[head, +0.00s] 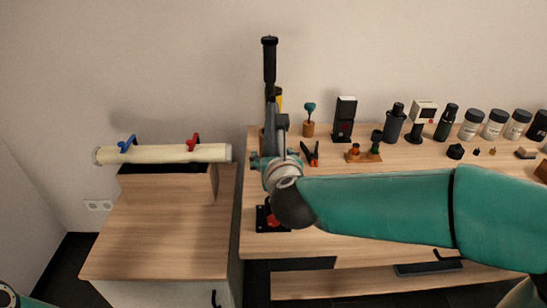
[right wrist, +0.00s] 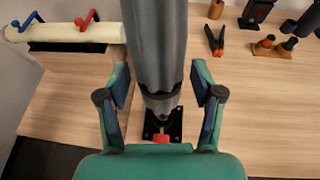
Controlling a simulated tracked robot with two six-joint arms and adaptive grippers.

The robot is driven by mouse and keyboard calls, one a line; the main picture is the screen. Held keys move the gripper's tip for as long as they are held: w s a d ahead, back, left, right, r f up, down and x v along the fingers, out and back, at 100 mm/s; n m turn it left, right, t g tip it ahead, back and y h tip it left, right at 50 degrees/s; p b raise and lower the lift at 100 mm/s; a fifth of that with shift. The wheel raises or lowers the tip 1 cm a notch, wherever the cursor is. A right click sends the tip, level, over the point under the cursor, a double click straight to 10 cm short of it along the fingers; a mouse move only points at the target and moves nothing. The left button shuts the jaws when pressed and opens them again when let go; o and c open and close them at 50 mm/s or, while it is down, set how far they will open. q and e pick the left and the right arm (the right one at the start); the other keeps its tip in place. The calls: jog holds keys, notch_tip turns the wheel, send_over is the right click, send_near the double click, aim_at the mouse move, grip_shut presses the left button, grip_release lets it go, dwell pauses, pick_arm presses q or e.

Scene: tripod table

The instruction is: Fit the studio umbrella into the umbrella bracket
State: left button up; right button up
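The studio umbrella is folded, grey and black, and stands upright on the workbench, its black handle (head: 270,60) at the top in the head view. In the right wrist view its grey canopy (right wrist: 160,45) runs down between my fingers and narrows to a dark collar. The umbrella bracket has a black base plate and a red knob (right wrist: 160,137); it also shows in the head view (head: 272,221). The umbrella's lower end meets the bracket; how deep it sits is hidden. My right gripper (right wrist: 159,75) is open around the umbrella, with gaps both sides.
A pale roll with blue and red clamps (head: 165,154) lies on a wooden box (head: 168,185) on the left cabinet. Orange-black pliers (head: 311,154) lie right of the umbrella. Bottles, jars and small devices line the bench's back. The bench front (head: 330,245) is bare.

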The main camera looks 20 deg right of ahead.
jog(key=shift+s, duration=0.1)
jog(key=v, duration=1.1)
jog(key=shift+s, duration=0.35)
jog(key=shift+r, duration=0.15)
